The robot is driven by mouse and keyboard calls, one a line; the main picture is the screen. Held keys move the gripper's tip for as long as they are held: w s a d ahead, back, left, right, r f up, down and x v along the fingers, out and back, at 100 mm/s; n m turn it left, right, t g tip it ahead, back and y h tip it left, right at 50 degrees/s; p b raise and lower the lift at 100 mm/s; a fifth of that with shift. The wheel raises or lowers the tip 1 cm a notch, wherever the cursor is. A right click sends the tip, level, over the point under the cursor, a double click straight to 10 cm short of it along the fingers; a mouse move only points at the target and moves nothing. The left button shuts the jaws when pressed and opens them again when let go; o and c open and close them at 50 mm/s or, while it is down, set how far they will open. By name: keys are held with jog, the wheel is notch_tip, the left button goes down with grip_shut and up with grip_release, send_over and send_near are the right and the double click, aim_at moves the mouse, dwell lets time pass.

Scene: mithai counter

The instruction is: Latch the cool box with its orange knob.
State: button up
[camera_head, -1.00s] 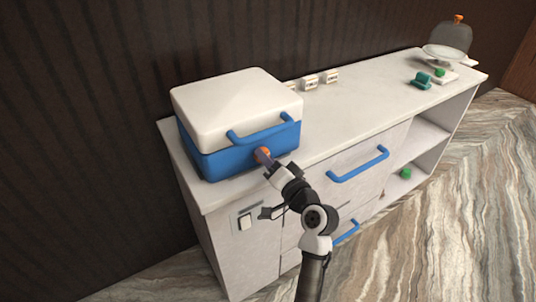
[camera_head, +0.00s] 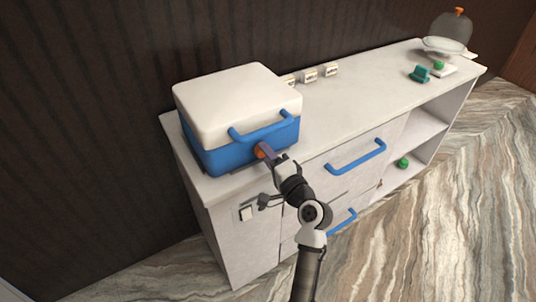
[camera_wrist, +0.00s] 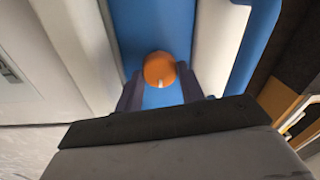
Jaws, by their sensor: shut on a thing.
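The cool box (camera_head: 215,158) stands on the left end of the counter, with a blue body and a white lid (camera_head: 235,98) that lies closed on it. A blue handle bar (camera_head: 262,131) runs along the lid's front. The orange knob (camera_head: 260,151) is on the blue front face, below the handle. My gripper (camera_head: 266,152) reaches it from the front right and is shut on it. In the wrist view the knob (camera_wrist: 160,69) sits between my two dark fingers, with a small pale mark at its lower edge.
The white counter top (camera_head: 350,104) is mostly clear to the right. Small label cards (camera_head: 310,75) stand at the back. A glass dome (camera_head: 452,30), a green-teal item (camera_head: 419,74) and a green ball (camera_head: 438,65) are at the far right. Blue drawer handles (camera_head: 356,157) project below.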

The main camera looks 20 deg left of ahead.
jog(key=o, duration=1)
jog(key=shift+c, duration=0.2)
jog(key=shift+s+d, duration=0.1)
jog(key=shift+s+d+f, duration=0.1)
jog(key=shift+s+d, duration=0.05)
jog(key=shift+d, duration=0.1)
jog(key=b+v, duration=0.4)
jog(key=v, duration=0.9)
